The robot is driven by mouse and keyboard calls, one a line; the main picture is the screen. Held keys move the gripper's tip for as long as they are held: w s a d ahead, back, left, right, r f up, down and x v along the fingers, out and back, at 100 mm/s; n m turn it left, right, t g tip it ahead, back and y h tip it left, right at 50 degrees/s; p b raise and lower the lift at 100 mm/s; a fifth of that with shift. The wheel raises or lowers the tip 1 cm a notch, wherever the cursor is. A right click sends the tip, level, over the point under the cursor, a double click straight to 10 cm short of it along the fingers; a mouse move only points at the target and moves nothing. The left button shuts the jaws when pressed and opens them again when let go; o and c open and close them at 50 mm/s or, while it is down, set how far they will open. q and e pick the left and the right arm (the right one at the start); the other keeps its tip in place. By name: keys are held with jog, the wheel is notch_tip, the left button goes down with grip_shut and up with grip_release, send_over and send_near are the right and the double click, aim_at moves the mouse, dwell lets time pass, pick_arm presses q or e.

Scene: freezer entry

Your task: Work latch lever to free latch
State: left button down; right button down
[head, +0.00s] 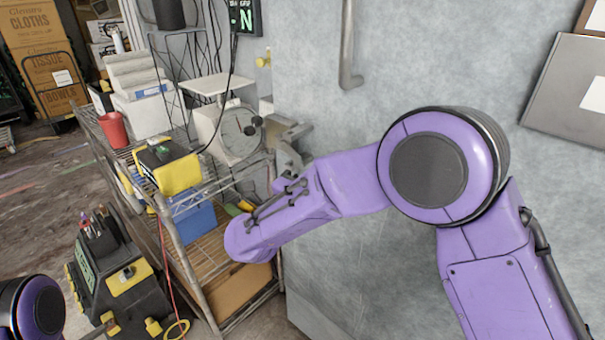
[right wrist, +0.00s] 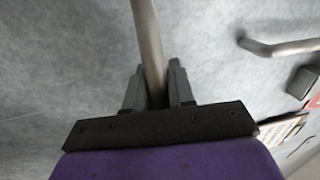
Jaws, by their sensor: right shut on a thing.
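My right gripper (head: 287,140) is at the left edge of the large grey door panel, beyond my purple forearm. In the right wrist view its two dark fingers (right wrist: 157,85) are shut on a grey metal bar, which looks like the latch lever (right wrist: 147,35). The lever runs from between the fingers up past the top of that view. In the head view the gripper and arm largely hide the lever and the latch, so how the latch stands cannot be told. My left gripper is out of view.
A grey pull handle (head: 347,45) hangs on the door panel (head: 320,110). A wire shelf cart (head: 190,275) with a dial scale (head: 238,132) and a red cup (head: 113,129) stands close left. A dark tool caddy (head: 120,275) is at lower left.

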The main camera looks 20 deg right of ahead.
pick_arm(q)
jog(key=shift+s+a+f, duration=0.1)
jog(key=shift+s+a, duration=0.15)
pick_arm(e)
jog(key=shift+s+a, duration=0.1)
jog(key=shift+a, duration=0.2)
jog(key=c, duration=1.1)
grip_release()
jog(key=shift+d, duration=0.1)
pick_arm(q)
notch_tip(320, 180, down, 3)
jog(key=b, duration=0.2)
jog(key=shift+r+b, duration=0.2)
jog(key=shift+b, duration=0.15)
pick_arm(e)
jog(key=shift+o, duration=0.2)
jog(key=v, duration=0.7)
jog(key=shift+a, duration=0.25)
jog(key=shift+f, duration=0.15)
